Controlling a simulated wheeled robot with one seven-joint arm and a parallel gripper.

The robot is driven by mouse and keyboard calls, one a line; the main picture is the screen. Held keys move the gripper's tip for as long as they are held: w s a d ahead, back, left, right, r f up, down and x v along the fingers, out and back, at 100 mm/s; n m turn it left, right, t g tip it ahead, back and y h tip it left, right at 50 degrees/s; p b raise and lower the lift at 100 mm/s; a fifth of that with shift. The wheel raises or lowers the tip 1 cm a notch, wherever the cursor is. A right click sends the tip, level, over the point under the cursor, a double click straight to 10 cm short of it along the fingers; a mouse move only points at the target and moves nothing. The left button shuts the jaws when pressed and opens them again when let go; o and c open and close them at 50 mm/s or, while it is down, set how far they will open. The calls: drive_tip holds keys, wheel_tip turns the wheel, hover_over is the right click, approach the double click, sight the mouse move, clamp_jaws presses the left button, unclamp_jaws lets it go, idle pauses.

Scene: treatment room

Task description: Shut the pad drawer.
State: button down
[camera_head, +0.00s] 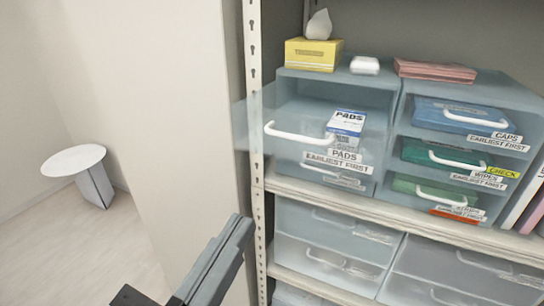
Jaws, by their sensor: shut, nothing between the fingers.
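The pad drawer (285,152) is the translucent blue-grey drawer at the upper left of the shelf unit, with a white bar handle (296,134) and a label (345,155) reading PADS. It appears pulled out: its handle looks larger and nearer than the others, and a clear panel juts left past the shelf post. A white and blue box of pads (346,122) shows inside it. My gripper (240,226) is at the lower middle, shut and empty, below and left of the drawer and apart from it in the picture. How far the drawer is out is hard to tell.
Drawers for caps (460,113), wipes (445,153) and another item (430,190) stand to the right. A yellow tissue box (312,54) sits on top. A perforated post (256,120) edges the shelf. A small round table (73,160) stands far left, with open floor nearby.

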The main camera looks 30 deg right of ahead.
sight(296, 137)
drive_tip(key=p+x, duration=0.3)
drive_tip(key=x, duration=0.3)
drive_tip(key=p+x, duration=0.3)
drive_tip(key=x, duration=0.4)
drive_tip(key=shift+s+r, duration=0.15)
drive_tip(key=shift+r, duration=0.05)
drive_tip(key=shift+w+d+f, duration=0.1)
drive_tip(key=shift+w+d, duration=0.25)
drive_tip(key=shift+d, duration=0.05)
drive_tip(key=f+x, duration=0.1)
drive_tip(key=x, duration=0.5)
drive_tip(key=f+b+x, duration=0.1)
drive_tip(key=x, duration=0.6)
drive_tip(key=f+x, duration=0.1)
drive_tip(key=x, duration=0.5)
drive_tip(key=shift+w+d+f, duration=0.25)
drive_tip(key=shift+w+d, duration=0.25)
drive_tip(key=shift+d, duration=0.1)
drive_tip(key=shift+w+d+r, duration=0.1)
drive_tip(key=shift+d, duration=0.1)
